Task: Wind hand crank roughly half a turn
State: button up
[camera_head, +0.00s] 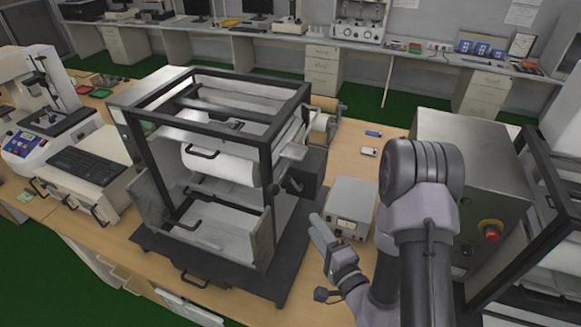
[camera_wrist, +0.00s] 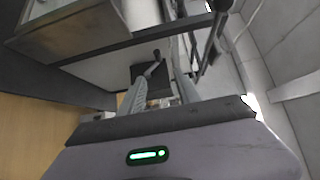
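The hand crank is a small dark handle (camera_head: 293,184) on the black box (camera_head: 309,172) at the right side of the black-framed machine (camera_head: 305,95). In the wrist view, the crank (camera_wrist: 153,68) stands out from the dark box, ahead of and between my fingers. My gripper (camera_wrist: 161,88) is open and empty, its two grey fingers apart, with a gap showing between them and the crank. In the head view, my gripper (camera_head: 319,226) is below and right of the crank; its fingers are hard to make out there.
A grey instrument box (camera_head: 350,205) stands close to the right of my gripper. A steel cabinet (camera_head: 460,150) with a red button (camera_head: 491,230) is further right. A blue item (camera_head: 373,133) and a white item (camera_head: 368,151) lie on the wooden bench (camera_head: 340,148) behind.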

jog(key=b+x, duration=0.6)
jog(key=x, duration=1.1)
jog(key=shift+f, duration=0.4)
grip_shut()
